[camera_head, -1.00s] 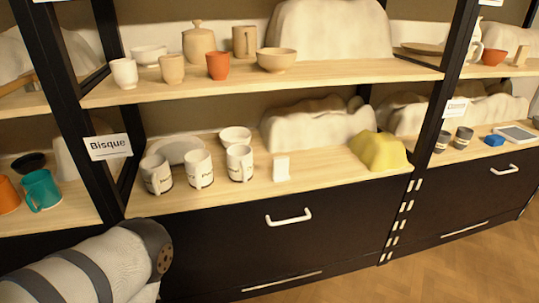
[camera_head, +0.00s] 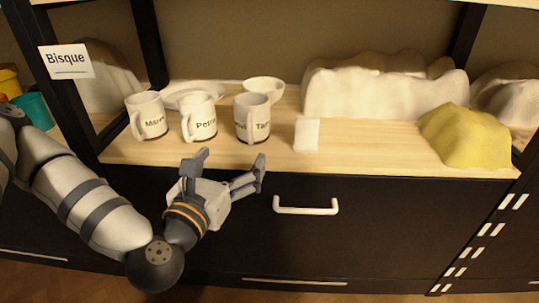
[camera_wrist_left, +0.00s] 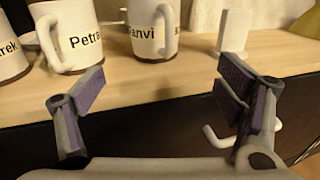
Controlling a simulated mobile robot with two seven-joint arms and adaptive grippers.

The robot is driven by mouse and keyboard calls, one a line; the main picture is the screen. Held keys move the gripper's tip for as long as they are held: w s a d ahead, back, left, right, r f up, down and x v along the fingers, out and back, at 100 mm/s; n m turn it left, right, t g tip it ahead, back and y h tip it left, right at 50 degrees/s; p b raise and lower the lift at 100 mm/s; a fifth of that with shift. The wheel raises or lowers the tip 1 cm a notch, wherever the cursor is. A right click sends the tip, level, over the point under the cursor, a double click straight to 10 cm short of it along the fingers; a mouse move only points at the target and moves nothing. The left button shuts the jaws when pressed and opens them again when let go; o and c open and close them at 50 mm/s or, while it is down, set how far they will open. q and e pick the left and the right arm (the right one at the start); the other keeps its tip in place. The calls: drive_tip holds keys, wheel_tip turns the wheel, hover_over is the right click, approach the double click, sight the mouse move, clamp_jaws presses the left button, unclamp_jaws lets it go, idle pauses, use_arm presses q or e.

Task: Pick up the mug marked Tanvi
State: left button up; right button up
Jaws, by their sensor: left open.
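The mug marked Tanvi (camera_head: 267,112) is white with a dark lower edge and stands upright on the lower wooden shelf. Its handle faces forward, so part of the lettering is covered. It also shows in the left wrist view (camera_wrist_left: 143,45), cut off at the top. My left gripper (camera_head: 231,162) is open and empty, in front of the shelf edge and below the mug, apart from it. In the left wrist view the spread fingers (camera_wrist_left: 160,88) lie on either side of the mug's direction. My right gripper is not seen.
The Petra mug (camera_head: 205,118) stands close on the left, with the Marek mug (camera_head: 150,116) beyond it. Behind are a bowl (camera_head: 264,86) and a plate (camera_head: 180,90). A drawer handle (camera_head: 306,208) is below.

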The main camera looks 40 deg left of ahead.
sight(249, 122)
use_arm(q)
drive_tip(key=shift+n+y, duration=0.4)
drive_tip(key=shift+n, duration=0.2)
drive_tip(key=b+x, duration=0.2)
drive_tip(key=a+b+x, duration=0.1)
drive_tip(key=b+x, duration=0.1)
drive_tip(key=shift+w+b, duration=0.15)
drive_tip(key=shift+b, duration=0.2)
drive_tip(key=x, duration=0.2)
drive_tip(key=r+b+x, duration=0.1)
drive_tip(key=x, duration=0.4)
drive_tip(key=shift+w+d+r, duration=0.15)
drive_tip(key=shift+w+r, duration=0.15)
drive_tip(key=shift+w, duration=0.15)
drive_tip(key=c, duration=1.5)
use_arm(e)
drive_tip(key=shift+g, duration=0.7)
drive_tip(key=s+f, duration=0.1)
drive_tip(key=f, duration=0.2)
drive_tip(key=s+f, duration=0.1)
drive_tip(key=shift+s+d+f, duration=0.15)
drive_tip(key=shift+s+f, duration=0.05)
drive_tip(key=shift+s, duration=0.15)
